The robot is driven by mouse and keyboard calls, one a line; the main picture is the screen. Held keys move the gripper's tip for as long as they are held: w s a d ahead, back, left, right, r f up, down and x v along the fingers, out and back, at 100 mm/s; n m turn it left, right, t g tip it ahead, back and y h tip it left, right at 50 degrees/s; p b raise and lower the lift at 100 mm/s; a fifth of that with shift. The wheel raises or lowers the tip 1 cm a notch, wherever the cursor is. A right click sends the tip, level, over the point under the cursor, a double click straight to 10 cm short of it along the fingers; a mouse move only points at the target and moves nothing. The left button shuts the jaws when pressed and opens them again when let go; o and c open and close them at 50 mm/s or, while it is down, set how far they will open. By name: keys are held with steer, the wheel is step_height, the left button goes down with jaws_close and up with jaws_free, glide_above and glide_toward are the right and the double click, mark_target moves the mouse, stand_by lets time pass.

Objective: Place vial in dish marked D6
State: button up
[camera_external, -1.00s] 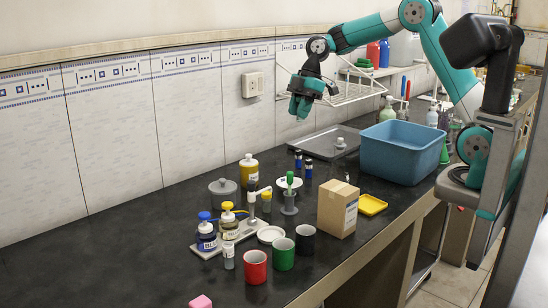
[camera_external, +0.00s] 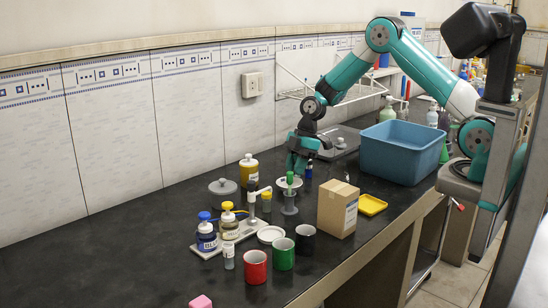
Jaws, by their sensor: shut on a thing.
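My gripper (camera_external: 297,167) is low over the bench, pointing down behind the white dish. It is shut on a vial, which its fingers hide. A dark blue vial (camera_external: 308,171) stands just to the right of the fingers. Another white dish (camera_external: 270,234) lies nearer the front, behind the mugs. No D6 mark is readable on either dish.
A cardboard box (camera_external: 337,209), yellow tray (camera_external: 372,205) and blue tub (camera_external: 400,152) stand to the right. Red (camera_external: 255,266), green (camera_external: 282,253) and black mugs (camera_external: 305,240) stand in front. The bench's left side is clear.

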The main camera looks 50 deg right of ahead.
steer(key=shift+f, duration=1.1)
steer(key=shift+f+b, duration=0.3)
steer(key=shift+f, duration=0.1)
steer(key=o, duration=0.9)
steer(key=shift+r, duration=0.1)
